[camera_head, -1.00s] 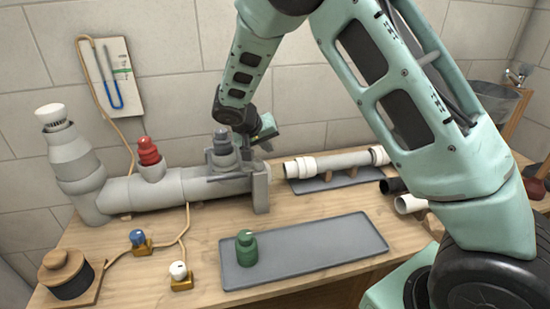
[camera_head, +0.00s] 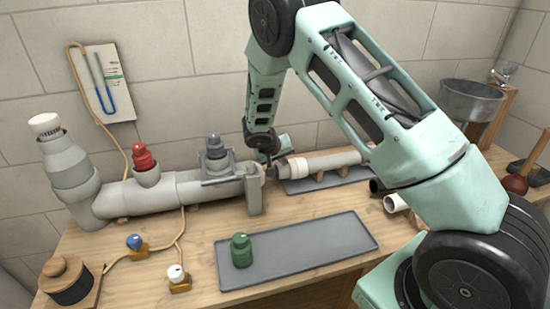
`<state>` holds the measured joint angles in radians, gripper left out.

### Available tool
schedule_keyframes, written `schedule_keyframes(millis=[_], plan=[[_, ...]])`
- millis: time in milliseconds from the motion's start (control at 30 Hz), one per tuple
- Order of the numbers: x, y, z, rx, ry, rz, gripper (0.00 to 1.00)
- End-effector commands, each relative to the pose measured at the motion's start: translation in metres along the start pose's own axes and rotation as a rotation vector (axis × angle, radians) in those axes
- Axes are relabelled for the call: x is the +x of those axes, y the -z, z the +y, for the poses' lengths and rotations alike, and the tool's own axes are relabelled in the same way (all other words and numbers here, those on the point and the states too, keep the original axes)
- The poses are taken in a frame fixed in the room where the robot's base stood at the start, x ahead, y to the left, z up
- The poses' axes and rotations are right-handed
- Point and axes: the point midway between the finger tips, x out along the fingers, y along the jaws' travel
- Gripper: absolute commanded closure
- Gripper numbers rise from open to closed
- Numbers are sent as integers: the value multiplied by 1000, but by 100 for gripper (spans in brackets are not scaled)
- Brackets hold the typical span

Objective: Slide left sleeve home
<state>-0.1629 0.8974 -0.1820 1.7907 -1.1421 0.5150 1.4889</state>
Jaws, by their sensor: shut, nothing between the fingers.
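A white pipe (camera_head: 338,159) lies on small brown rests over a grey mat behind the worktop's middle. A wider white left sleeve (camera_head: 299,167) is around the pipe's left end. The pipe's right end and any sleeve there are hidden behind my arm. My gripper (camera_head: 268,171) is shut and points down just left of the left sleeve, beside the grey pipe's end bracket. The fingertips are small and partly hidden; I cannot tell whether they touch the sleeve.
A grey pipe assembly (camera_head: 118,197) with a red valve (camera_head: 143,158) and a grey valve (camera_head: 214,146) stands at left. A green fitting (camera_head: 241,250) stands on a front grey tray (camera_head: 320,247). Short black and white pipe pieces lie right of the rests.

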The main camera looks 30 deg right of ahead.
Motion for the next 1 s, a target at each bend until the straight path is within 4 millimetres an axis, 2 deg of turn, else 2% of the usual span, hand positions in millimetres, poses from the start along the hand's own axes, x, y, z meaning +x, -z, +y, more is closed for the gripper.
schedule_keyframes(millis=[433,733,1000], plan=[[3,-1,2,0,0,0,100],[14,-2,20,1,1,0,100],[12,-1,22,0,0,-2,100]])
